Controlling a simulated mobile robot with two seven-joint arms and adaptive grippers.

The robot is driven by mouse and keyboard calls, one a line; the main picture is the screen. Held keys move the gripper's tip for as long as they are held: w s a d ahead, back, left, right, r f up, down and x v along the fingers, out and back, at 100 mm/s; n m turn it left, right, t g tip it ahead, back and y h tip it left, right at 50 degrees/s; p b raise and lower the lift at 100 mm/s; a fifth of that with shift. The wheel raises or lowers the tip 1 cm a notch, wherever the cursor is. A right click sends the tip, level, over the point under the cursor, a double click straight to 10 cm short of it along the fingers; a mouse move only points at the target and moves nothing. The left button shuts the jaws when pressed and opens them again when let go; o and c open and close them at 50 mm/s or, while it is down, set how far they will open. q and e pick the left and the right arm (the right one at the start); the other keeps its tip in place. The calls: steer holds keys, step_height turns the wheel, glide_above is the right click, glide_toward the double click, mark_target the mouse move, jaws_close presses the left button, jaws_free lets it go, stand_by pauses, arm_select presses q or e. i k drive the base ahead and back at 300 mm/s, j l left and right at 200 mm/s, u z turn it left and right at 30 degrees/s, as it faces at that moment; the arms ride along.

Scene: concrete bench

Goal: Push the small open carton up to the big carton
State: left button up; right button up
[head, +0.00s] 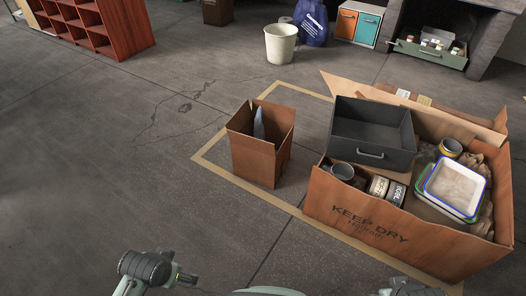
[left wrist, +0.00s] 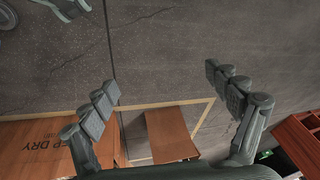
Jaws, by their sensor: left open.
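The small open carton (head: 254,158), brown and with its flaps up, stands upright on the floor with a grey pointed object in it. The big carton (head: 355,222), marked KEEP DRY, stands to its right with a clear gap between them. In the left wrist view the small carton (left wrist: 171,135) shows below the middle and the big carton (left wrist: 40,148) at lower left. My left gripper (left wrist: 163,80) is open, its fingers spread, with nothing between them but floor in view. Grey parts of my arms show at the head view's bottom edge; my right gripper's fingers cannot be made out.
The big carton holds a dark drawer-like box (head: 365,128), trays and tins. A tan tape line (head: 240,183) runs on the floor around the cartons. A white bucket (head: 281,44), a blue bag and a red shelf (head: 95,25) stand further back. The floor left of the small carton is clear.

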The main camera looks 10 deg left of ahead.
mark_target(262, 163)
steer(key=i+j+z, duration=0.15)
steer(key=z, duration=0.3)
steer(key=i+j+z, duration=0.1)
steer(key=j+z, duration=0.15)
steer(key=z, duration=0.2)
steer(key=i+j+z, duration=0.2)
steer(key=j, duration=0.3)
steer(key=j+z, duration=0.25)
steer(key=j, duration=0.3)
steer(key=j+z, duration=0.25)
steer(key=j, duration=2)
